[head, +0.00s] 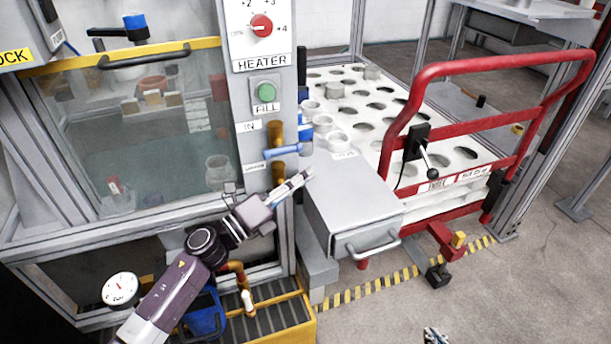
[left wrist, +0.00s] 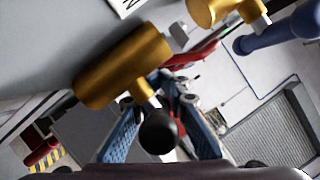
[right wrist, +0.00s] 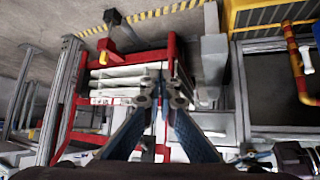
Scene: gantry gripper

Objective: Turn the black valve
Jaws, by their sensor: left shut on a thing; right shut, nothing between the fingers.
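The black valve (left wrist: 158,132) shows in the left wrist view as a round black knob on a brass stem, below a thick brass pipe body (left wrist: 125,68). My left gripper (head: 303,176) reaches up to the brass fittings on the machine's right post. Its blue-grey fingers (left wrist: 180,90) lie on both sides of the black knob and are shut on it. In the head view the gripper hides the knob. My right gripper (right wrist: 158,85) is shut and empty; only a fingertip (head: 433,336) shows at the bottom of the head view.
A blue-handled valve (head: 282,153) sits just above my left gripper. A grey box with a handle (head: 350,195) stands close to its right. A red-railed cart (head: 480,65) holds a white tray with holes (head: 400,140). Open floor (head: 500,290) lies at the lower right.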

